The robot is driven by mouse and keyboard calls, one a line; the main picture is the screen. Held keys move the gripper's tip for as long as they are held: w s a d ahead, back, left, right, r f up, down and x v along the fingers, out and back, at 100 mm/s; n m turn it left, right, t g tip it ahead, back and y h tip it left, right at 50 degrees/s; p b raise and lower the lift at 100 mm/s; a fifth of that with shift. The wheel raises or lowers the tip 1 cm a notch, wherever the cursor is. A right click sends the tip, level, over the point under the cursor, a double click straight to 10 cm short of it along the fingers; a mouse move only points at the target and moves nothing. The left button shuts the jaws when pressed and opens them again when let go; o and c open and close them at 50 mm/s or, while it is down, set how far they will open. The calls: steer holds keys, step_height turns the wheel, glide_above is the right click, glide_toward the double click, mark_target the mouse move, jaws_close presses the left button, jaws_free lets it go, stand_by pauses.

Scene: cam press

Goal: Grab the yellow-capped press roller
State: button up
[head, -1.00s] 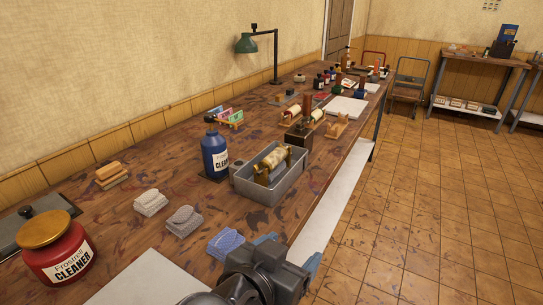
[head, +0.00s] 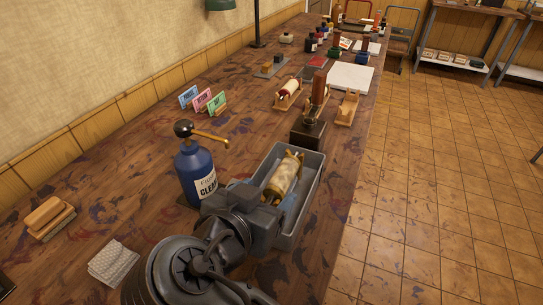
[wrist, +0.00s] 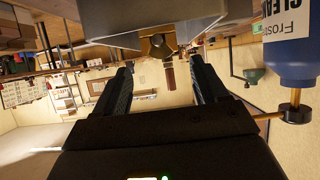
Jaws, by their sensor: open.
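A roller (head: 284,178) with a mottled cream-and-gold barrel and yellowish-gold ends lies in a grey tray (head: 318,182) on the workbench. My gripper (head: 264,196) is at the tray's near end, close to the roller's near end, and covers part of the tray in the head view. In the wrist view, which is upside down, my gripper (wrist: 162,88) has its two dark fingers wide apart with nothing between them. A gold end of the roller (wrist: 157,46) shows past the tray rim (wrist: 130,18), ahead of the fingers.
A blue cleaner bottle (head: 195,172) with a pump spout stands close left of my gripper. A dark block with a wooden handle (head: 308,133) stands just beyond the tray. Other rollers on wooden stands (head: 288,97) are farther back. Open floor (head: 420,220) is at right.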

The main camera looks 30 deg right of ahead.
mark_target(276, 182)
steer(key=x, duration=0.2)
steer(key=shift+w+d, duration=0.15)
steer(key=shift+w, duration=0.1)
steer(key=p+x, duration=0.1)
steer(key=x, duration=0.4)
steer(key=shift+w+d+f, duration=0.15)
steer(key=shift+w+d, duration=0.1)
steer(key=c, duration=1.3)
